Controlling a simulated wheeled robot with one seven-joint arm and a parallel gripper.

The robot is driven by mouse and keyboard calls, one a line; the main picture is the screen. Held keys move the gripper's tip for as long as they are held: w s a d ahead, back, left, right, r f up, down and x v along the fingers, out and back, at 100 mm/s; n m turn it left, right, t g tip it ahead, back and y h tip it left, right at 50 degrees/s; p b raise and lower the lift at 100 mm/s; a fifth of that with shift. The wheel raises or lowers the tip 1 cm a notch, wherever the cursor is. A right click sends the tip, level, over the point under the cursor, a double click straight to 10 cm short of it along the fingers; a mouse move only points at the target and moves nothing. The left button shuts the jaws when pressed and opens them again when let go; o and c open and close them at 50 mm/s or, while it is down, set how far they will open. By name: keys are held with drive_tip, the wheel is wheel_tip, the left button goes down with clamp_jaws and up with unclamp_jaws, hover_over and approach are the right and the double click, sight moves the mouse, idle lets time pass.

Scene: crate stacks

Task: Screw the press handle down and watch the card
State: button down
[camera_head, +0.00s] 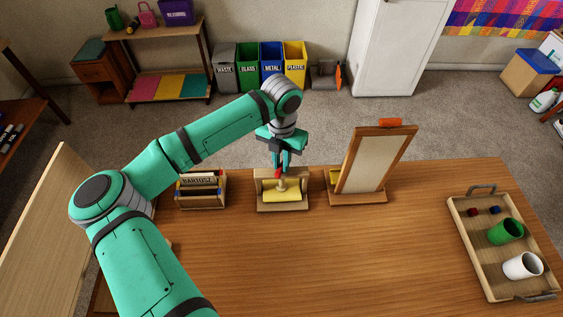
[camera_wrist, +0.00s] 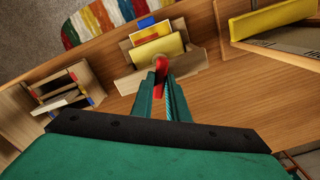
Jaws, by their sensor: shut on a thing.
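The press (camera_head: 262,207) is a small wooden stand with a yellow piece (camera_head: 283,195) in it, near the far edge of the table. Its red handle (camera_head: 278,174) stands up from it and shows in the wrist view (camera_wrist: 160,64) between my fingertips. My gripper (camera_head: 284,163) points down from above and is shut on the red handle. The fingers hide part of the handle. In the wrist view a flat yellow piece (camera_wrist: 158,49) stands behind the handle, with orange and blue parts beyond. I cannot tell which piece is the card.
A tall wooden-framed pale board (camera_head: 368,164) with an orange top piece stands just right of the press. A wooden box (camera_head: 202,200) marked BARTOSZ is left. A tray (camera_head: 474,241) with green and white cups lies at the right. The table's middle (camera_head: 330,255) is clear.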

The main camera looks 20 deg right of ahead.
drive_tip(key=m, duration=0.6)
drive_tip(key=shift+w+r, duration=0.1)
drive_tip(key=shift+w, duration=0.05)
drive_tip(key=m, duration=0.6)
drive_tip(key=shift+d+m, duration=0.1)
drive_tip(key=shift+m, duration=0.3)
drive_tip(key=m, duration=1.1)
drive_tip(key=shift+m, duration=0.3)
drive_tip(key=c, duration=1.7)
unclamp_jaws()
wheel_tip(320, 180, up, 11)
drive_tip(key=shift+f, duration=0.15)
